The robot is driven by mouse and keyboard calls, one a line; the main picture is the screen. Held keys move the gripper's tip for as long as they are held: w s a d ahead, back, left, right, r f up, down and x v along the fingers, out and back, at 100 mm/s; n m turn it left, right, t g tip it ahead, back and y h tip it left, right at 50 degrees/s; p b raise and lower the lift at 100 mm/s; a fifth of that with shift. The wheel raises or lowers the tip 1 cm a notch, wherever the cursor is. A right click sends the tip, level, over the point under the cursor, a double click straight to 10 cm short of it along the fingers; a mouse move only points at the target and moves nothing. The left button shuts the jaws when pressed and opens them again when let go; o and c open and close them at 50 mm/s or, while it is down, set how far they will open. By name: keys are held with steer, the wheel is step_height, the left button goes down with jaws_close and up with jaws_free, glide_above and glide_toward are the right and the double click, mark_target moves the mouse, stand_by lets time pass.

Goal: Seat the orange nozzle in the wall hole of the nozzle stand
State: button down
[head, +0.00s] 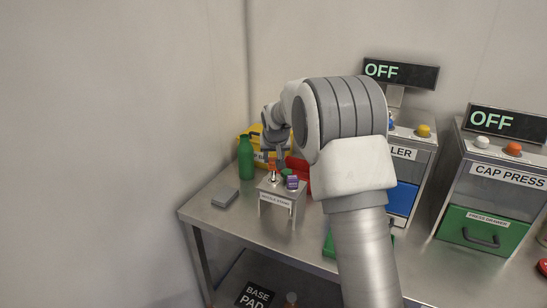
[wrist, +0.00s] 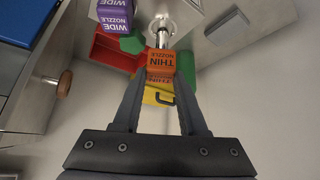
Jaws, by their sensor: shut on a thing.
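The orange nozzle (wrist: 160,62), marked THIN NOZZLE, is between my gripper's (wrist: 160,85) fingertips in the wrist view, with the fingers shut on it. Its metal tip points at a pale ring (wrist: 161,28) on the nozzle stand; the tip overlaps the ring, but I cannot tell if it is inside. In the head view the orange nozzle (head: 272,164) is just above the nozzle stand (head: 276,200), below my gripper (head: 273,155). The purple nozzle (head: 292,182), marked WIDE NOZZLE, stands on the stand; it also shows in the wrist view (wrist: 114,12).
A green bottle (head: 246,158) and a grey block (head: 224,197) are left of the stand. A filler machine (head: 412,150) and a cap press (head: 492,190) stand to the right.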

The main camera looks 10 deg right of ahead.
mark_target(274, 169)
steer(key=shift+f+b, duration=1.65)
steer(key=shift+f, duration=0.6)
steer(key=shift+r, duration=0.1)
steer(key=shift+r+p, duration=0.35)
steer(key=shift+r, duration=0.2)
steer(key=shift+f+b, duration=0.7)
steer(key=shift+b, duration=0.05)
stand_by(0.9)
steer(key=shift+r, duration=0.1)
steer(key=shift+r+p, duration=0.35)
steer(key=shift+r, duration=0.15)
stand_by(1.1)
steer(key=shift+s+f+b, duration=0.1)
steer(key=shift+f+b, duration=0.55)
steer(key=shift+f, duration=0.05)
